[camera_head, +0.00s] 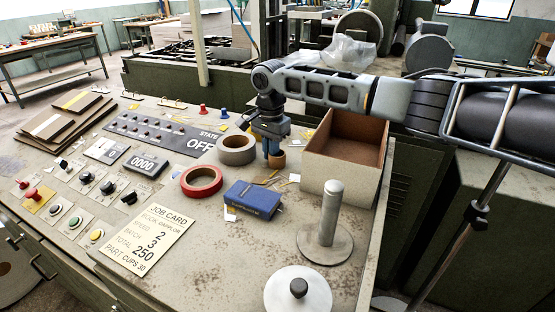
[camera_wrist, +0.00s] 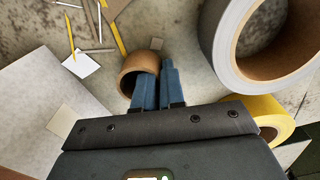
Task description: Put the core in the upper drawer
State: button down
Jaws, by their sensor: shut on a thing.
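The core, a short brown cardboard tube (camera_head: 278,160), is at the tips of my gripper (camera_head: 270,152), low over the worktop beside the open cardboard box. The wrist view shows the core (camera_wrist: 138,62) against the blue fingers of my gripper (camera_wrist: 157,82), which are close together and shut on its wall. I cannot tell whether the core touches the worktop. Drawer fronts with dark handles (camera_head: 41,269) show at the lower left, below the worktop edge. They look shut, and their lower part is cut off by the frame.
Around my gripper are a grey tape roll (camera_head: 237,143), a red tape roll (camera_head: 184,181), a blue box (camera_head: 252,198) and the cardboard box (camera_head: 326,172). A metal post on a round base (camera_head: 327,240) and a lidded round thing (camera_head: 298,290) stand nearer. A job card (camera_head: 146,240) lies left.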

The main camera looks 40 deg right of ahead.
dwell(0.3)
notch_tip(320, 180, up, 10)
jog(key=shift+f+b, duration=0.1)
jog(key=shift+b, duration=0.55)
